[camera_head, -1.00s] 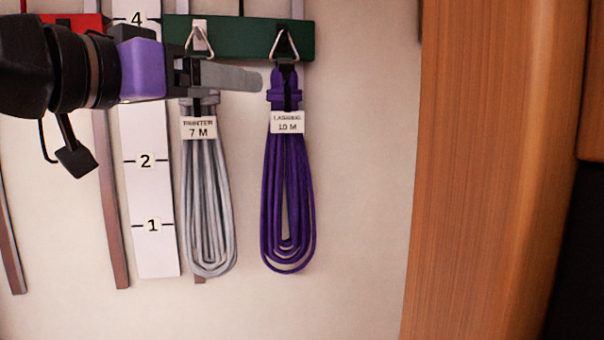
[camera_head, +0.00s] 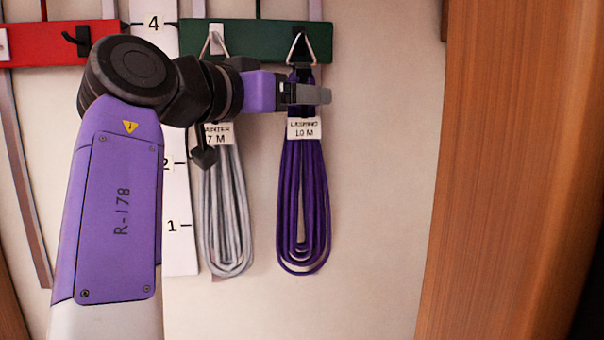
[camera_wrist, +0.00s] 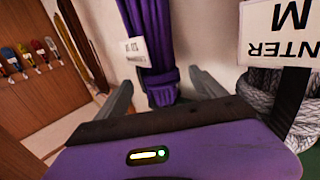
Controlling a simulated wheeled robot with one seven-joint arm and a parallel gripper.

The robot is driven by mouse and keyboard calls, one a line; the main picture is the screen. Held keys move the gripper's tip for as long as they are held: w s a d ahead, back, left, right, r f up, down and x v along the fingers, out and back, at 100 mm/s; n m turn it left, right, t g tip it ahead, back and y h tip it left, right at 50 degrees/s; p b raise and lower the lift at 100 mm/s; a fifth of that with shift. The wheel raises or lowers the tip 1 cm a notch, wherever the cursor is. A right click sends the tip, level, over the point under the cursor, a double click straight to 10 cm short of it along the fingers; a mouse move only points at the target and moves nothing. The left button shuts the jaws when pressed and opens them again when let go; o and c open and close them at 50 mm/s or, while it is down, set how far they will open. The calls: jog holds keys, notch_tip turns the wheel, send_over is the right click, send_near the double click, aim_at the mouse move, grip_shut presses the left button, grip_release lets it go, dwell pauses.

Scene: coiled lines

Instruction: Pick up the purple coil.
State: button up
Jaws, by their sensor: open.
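The purple coil (camera_head: 302,205) hangs by a metal triangle from a hook on the green rail (camera_head: 262,40), with a white tag (camera_head: 304,128) reading "LASHING 10 M". My gripper (camera_head: 318,95) is in front of the coil's upper part, just above the tag, and hides some of it. In the wrist view the purple coil (camera_wrist: 160,40) shows beyond and between the two spread fingers (camera_wrist: 160,95). The fingers are open with nothing between them that I can confirm as gripped. Whether a finger touches the coil, I cannot tell.
A grey coil (camera_head: 228,215) tagged 7 M hangs close to the left, partly behind my arm; it is near the fingers in the wrist view (camera_wrist: 270,95). A numbered white board (camera_head: 180,250) and red rail (camera_head: 30,43) lie further left. A wooden post (camera_head: 500,180) stands right.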

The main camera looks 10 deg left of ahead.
jog(key=shift+w+d, duration=0.15)
jog(key=shift+w, duration=0.2)
jog(key=shift+c, duration=0.2)
grip_shut()
jog(key=shift+r, duration=0.15)
jog(key=shift+d+r, duration=0.1)
jog(key=shift+r, duration=0.6)
jog(key=s+d+b, duration=0.2)
jog(key=s, duration=0.6)
jog(key=s+d+b, duration=0.2)
jog(key=s+b, duration=0.1)
jog(key=s, duration=0.6)
jog(key=shift+s+d, duration=0.25)
jog(key=shift+d, duration=0.15)
